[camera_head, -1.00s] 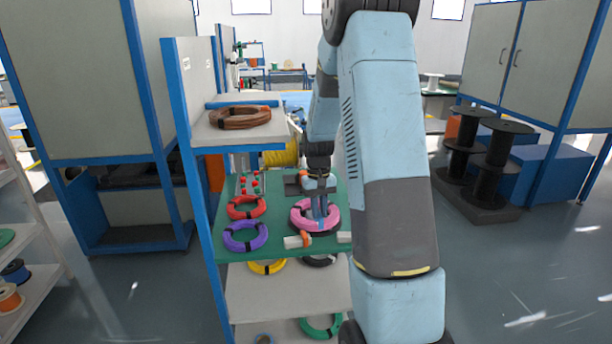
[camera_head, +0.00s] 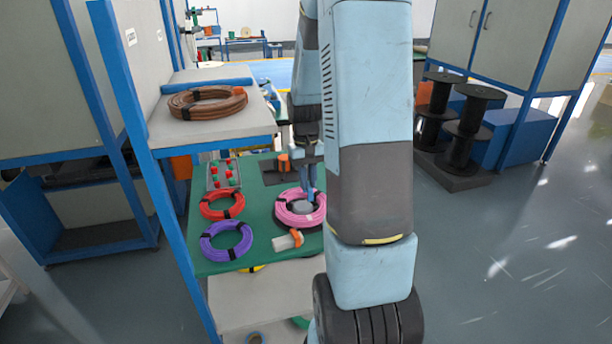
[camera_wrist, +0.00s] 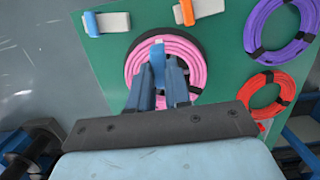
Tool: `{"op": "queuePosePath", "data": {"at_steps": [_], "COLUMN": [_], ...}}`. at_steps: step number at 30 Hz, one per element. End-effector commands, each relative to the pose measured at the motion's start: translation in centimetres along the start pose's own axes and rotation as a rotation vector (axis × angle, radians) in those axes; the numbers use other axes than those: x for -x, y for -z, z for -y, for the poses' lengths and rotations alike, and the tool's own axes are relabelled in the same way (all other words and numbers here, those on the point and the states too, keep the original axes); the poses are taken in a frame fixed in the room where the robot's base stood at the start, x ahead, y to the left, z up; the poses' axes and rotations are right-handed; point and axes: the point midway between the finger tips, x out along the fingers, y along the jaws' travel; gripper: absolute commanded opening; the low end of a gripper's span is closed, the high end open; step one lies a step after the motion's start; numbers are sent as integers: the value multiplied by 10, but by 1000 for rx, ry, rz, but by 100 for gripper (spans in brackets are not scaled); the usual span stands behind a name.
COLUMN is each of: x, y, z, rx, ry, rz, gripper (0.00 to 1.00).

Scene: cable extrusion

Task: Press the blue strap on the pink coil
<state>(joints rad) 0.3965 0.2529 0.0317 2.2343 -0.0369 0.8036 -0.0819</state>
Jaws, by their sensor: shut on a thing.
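The pink coil (camera_head: 283,213) lies flat on a green work mat (camera_head: 262,208), around a grey hub on a dark round base. It also shows in the wrist view (camera_wrist: 135,62). My gripper (camera_head: 310,186) points down at the coil's back right part in the head view. In the wrist view its fingers (camera_wrist: 163,80) are shut on the blue strap (camera_wrist: 157,60), a small bright blue piece over the coil. The fingers hide part of the coil, and I cannot tell whether the strap touches it.
A red coil (camera_head: 208,211) and a purple coil (camera_head: 207,247) lie left of the pink one. A white piece with an orange clip (camera_head: 285,242) lies in front. A brown coil (camera_head: 207,92) sits on the upper shelf. Black spools (camera_head: 463,155) stand at right.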

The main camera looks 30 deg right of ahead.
Motion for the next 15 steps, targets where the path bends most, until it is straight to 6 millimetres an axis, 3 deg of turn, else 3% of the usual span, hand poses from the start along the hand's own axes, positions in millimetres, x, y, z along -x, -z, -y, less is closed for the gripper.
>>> {"op": "queuePosePath", "data": {"at_steps": [15], "x": [-49], "y": [7], "z": [-5], "rx": [-10], "ry": [2], "rz": [2], "gripper": [1]}}
